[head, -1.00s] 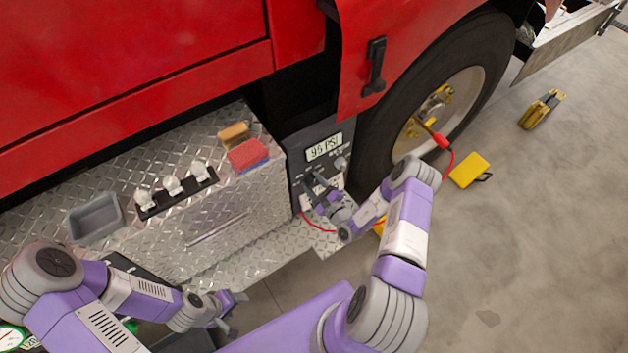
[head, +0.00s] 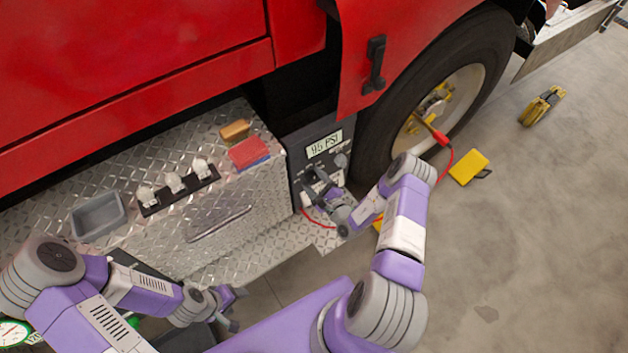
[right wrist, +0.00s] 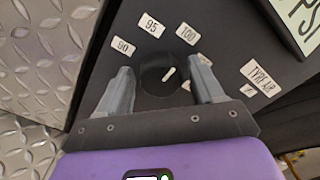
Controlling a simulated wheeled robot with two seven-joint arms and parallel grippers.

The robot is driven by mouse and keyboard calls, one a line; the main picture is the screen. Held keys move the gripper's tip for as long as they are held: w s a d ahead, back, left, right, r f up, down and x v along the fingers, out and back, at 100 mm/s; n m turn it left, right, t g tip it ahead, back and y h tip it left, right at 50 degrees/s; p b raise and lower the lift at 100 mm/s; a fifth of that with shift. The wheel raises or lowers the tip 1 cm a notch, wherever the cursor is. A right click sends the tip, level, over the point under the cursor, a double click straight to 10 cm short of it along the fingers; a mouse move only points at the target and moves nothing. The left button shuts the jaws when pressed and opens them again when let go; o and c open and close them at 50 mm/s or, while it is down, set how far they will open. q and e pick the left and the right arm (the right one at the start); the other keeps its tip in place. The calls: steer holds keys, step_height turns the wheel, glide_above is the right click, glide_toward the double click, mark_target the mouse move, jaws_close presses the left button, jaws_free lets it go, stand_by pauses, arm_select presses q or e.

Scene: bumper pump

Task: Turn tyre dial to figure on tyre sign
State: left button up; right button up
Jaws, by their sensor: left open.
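The tyre sign (head: 324,144) reads "95 PSI" on the dark panel beside the wheel. The tyre dial (right wrist: 155,76) is a round black knob with a white pointer mark slanting to the upper right. Labels 90, 95 (right wrist: 152,25) and 100 (right wrist: 187,33) arc above it; others are partly hidden by a finger. My right gripper (head: 318,184) is at the panel; in the right wrist view its fingers (right wrist: 163,76) stand apart on either side of the dial, with gaps visible. My left gripper (head: 236,308) is open and empty, low and away from the panel.
The diamond-plate step (head: 230,165) holds a grey tray (head: 99,222), white knobs on a black strip (head: 178,190), a red sponge (head: 249,153) and a brush (head: 235,130). A red hose (head: 449,160) runs to the wheel.

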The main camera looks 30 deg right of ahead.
steer(key=shift+o, duration=0.4)
steer(key=shift+s, duration=0.1)
steer(key=s+p, duration=0.1)
steer(key=s, duration=0.6)
steer(key=shift+s+d, duration=0.2)
steer(key=shift+d, duration=0.1)
steer(key=shift+a, duration=0.1)
